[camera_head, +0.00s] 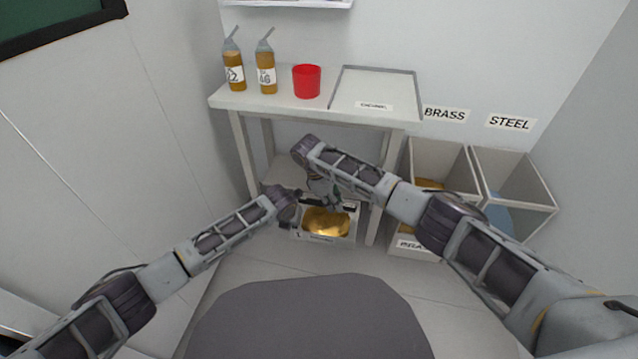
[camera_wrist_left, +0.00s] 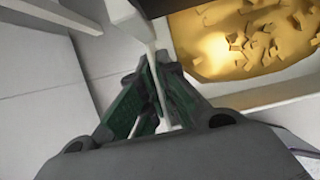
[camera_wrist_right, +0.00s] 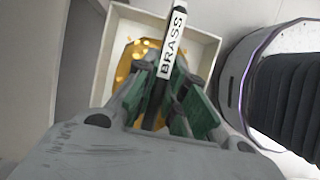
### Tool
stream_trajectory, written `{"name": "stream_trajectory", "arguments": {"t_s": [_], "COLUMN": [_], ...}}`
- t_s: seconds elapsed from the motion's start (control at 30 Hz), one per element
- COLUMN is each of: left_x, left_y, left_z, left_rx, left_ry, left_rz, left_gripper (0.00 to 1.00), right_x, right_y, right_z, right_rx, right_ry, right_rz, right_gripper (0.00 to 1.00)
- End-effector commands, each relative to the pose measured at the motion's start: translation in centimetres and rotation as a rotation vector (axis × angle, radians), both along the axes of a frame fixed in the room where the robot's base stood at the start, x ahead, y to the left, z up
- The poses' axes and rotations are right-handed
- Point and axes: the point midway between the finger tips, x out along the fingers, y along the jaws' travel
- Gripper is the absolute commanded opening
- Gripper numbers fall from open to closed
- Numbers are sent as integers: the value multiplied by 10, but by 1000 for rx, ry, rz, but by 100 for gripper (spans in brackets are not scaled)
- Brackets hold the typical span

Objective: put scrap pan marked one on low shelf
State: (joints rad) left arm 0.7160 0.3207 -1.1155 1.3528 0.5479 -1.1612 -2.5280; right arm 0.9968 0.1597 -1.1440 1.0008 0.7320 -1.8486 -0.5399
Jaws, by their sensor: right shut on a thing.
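A light scrap pan (camera_head: 324,239) full of gold-coloured brass chips (camera_head: 325,221) is low in front of the white bench, near its lower shelf. Its front label is too small to read. My right gripper (camera_head: 334,200) is shut on the pan's dark handle bar (camera_wrist_right: 174,35), which bears a BRASS label in the right wrist view. My left gripper (camera_wrist_left: 152,68) is at the pan's left side, with a thin pale strip between its fingers. Whether it grips that strip is unclear. The right forearm hides part of the pan's surroundings.
The bench top (camera_head: 240,98) holds two amber bottles (camera_head: 235,72) (camera_head: 266,72), a red cup (camera_head: 307,82) and a grey-edged tray (camera_head: 372,90). The low shelf (camera_head: 287,170) is partly hidden by my right gripper. Brass (camera_head: 437,152) and steel (camera_head: 515,177) bins stand right.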

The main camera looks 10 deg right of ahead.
Motion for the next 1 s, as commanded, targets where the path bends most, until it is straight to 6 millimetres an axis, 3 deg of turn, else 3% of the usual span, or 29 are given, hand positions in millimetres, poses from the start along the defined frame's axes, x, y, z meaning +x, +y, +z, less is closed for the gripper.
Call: {"name": "stream_trajectory", "arguments": {"t_s": [1.0], "left_x": [3], "left_y": [1], "left_z": [-28], "left_rx": [0], "left_ry": [-2], "left_rz": [1], "left_gripper": [0], "right_x": [2], "right_y": [0], "right_z": [-28], "right_rx": [-1], "right_ry": [0], "right_rz": [0], "right_gripper": [0]}}
